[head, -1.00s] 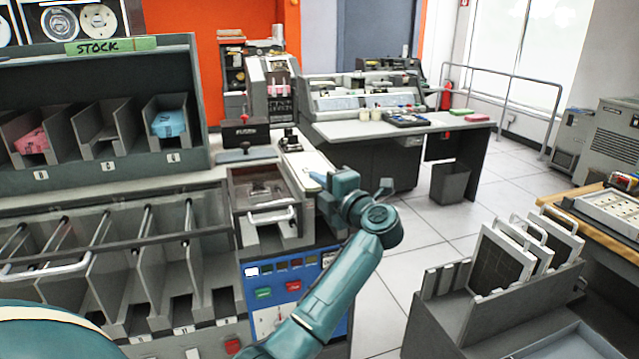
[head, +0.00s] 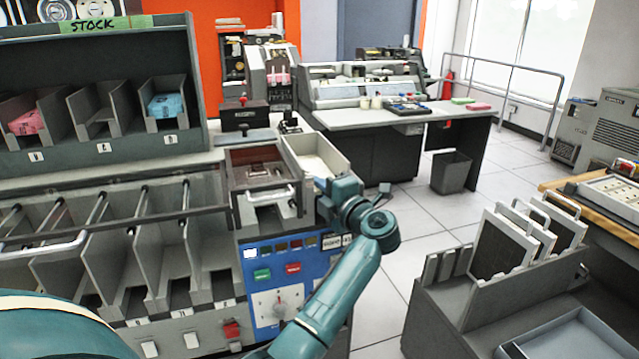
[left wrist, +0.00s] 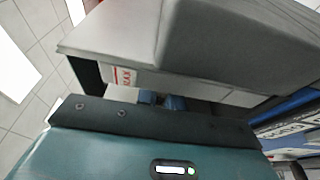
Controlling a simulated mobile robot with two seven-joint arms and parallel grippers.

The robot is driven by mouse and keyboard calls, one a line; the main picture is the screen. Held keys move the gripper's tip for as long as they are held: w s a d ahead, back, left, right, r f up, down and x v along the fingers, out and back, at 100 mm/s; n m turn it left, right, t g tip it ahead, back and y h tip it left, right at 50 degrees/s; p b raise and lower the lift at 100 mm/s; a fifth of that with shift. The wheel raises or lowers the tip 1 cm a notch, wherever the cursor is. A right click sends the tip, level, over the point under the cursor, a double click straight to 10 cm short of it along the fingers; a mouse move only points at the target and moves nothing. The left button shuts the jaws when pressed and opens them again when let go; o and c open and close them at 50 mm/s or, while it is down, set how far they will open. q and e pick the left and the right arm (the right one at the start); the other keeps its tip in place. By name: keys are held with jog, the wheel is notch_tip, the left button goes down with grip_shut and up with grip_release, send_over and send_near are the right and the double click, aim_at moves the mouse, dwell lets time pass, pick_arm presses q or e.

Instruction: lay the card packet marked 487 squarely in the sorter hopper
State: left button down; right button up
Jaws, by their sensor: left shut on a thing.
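The card packet (head: 318,166) is a pale cream block in the head view, inside the grey-walled sorter hopper (head: 341,158). In the left wrist view the packet (left wrist: 105,40) shows as a pale slab beside a large grey wall. Whether the packet rests on the hopper floor is hidden. My right gripper is out of view.
A brown-windowed drawer unit (head: 262,172) adjoins the hopper on the left, above a blue control panel (head: 285,285). Grey sorter pockets (head: 150,235) and a STOCK rack (head: 100,140) stand further left. A card rack (head: 460,290) stands right, with open floor between.

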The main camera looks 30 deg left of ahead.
pick_arm(q)
jog(key=shift+f, duration=0.25)
jog(key=c, duration=1.5)
grip_release()
jog(key=shift+o, duration=0.2)
jog(key=b+v, duration=0.1)
jog(key=v, duration=1.2)
jog(key=shift+d, duration=0.1)
